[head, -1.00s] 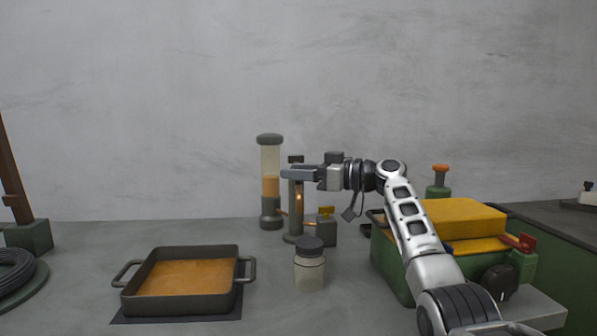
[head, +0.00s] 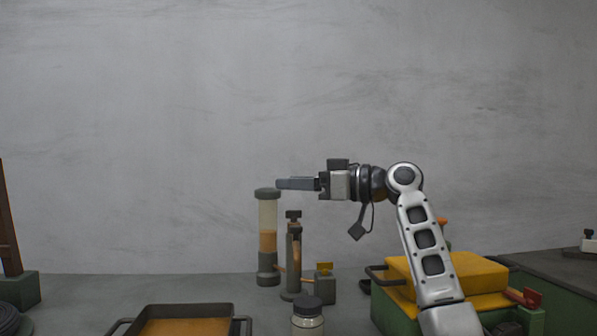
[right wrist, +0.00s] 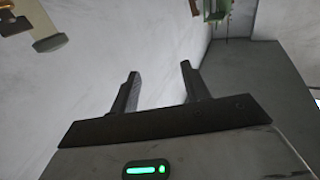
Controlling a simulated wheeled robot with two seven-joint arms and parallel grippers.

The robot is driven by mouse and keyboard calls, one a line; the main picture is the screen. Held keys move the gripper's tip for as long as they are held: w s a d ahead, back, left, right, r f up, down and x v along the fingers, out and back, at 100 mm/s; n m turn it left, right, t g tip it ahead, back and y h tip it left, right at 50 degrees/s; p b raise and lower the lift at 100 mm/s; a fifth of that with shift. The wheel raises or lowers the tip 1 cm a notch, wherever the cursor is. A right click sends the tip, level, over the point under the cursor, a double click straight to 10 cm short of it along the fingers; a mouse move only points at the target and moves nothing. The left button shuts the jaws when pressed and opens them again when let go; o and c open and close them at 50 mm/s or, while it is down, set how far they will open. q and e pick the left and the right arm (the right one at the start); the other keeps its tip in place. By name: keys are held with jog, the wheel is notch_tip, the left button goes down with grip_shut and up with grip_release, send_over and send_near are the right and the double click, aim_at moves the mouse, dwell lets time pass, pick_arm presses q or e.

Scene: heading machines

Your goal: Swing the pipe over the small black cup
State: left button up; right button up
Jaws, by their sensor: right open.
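A dark upright post (head: 292,262) with a dark knob on top and a copper-coloured piece along it stands on the bench. A thin copper pipe (head: 308,281) runs low beside it to a small dark valve block (head: 325,287) with a yellow top. I cannot make out a small black cup for certain. My right gripper (head: 279,184) points left, above the post and close to the cap of the glass cylinder in the picture; nothing shows in it. Its two fingers stand apart in the right wrist view (right wrist: 160,68). My left gripper is not in view.
A glass cylinder (head: 268,215) with amber contents stands left of the post. A dark-lidded jar (head: 307,322) and a dark pan (head: 150,311) are in front. A green box with yellow blocks (head: 470,275) stands right. Bare bench lies between cylinder and left stand (head: 22,290).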

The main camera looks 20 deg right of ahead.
jog(key=s+a+r, duration=0.2)
jog(key=s+r, duration=0.1)
jog(key=s, duration=0.3)
jog(key=shift+a, duration=0.35)
